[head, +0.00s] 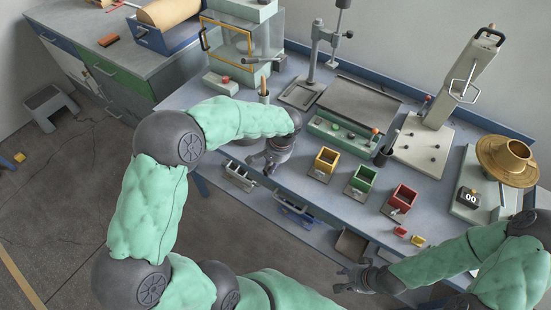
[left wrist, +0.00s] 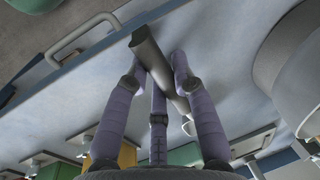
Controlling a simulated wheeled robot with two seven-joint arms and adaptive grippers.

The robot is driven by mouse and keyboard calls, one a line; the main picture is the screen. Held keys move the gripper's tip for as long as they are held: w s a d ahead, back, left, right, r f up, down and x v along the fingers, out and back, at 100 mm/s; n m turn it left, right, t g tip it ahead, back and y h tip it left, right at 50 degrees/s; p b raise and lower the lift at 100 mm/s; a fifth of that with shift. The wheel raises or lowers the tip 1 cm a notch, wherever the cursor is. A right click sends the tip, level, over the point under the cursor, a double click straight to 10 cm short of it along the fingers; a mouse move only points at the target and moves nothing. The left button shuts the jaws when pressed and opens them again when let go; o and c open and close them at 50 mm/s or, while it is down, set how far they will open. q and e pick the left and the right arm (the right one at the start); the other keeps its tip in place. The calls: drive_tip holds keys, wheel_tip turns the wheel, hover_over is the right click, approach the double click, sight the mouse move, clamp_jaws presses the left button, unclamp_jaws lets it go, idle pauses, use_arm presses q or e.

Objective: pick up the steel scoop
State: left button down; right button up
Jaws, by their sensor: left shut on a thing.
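My left gripper (head: 262,163) is low over the bench's front edge, left of the yellow bin. In the left wrist view its purple-padded fingers (left wrist: 155,75) are closed around a dark grey bar-like piece, the steel scoop (left wrist: 146,47). In the head view I cannot make the scoop out at the gripper. My right gripper (head: 350,281) is off the bench's front edge at the lower right, with its small fingers spread and nothing seen between them.
Yellow (head: 326,160), green (head: 363,178) and red (head: 401,198) bins stand in a row right of my left gripper. Behind are a grey tray (head: 358,105) and a glass-sided case (head: 232,38). A brass pan (head: 513,155) and a counter box (head: 468,197) stand at right.

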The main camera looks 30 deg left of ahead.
use_arm(q)
drive_tip(key=shift+r, duration=0.1)
drive_tip(key=shift+r, duration=0.25)
wheel_tip(320, 180, up, 3)
drive_tip(key=shift+s+d+r+p, duration=0.15)
drive_tip(key=shift+p, duration=0.95)
drive_tip(key=s+d+r+p, duration=0.4)
drive_tip(key=s+d+r, duration=0.4)
drive_tip(key=s+r, duration=0.1)
drive_tip(key=shift+s+d, duration=0.3)
drive_tip(key=shift+s, duration=0.5)
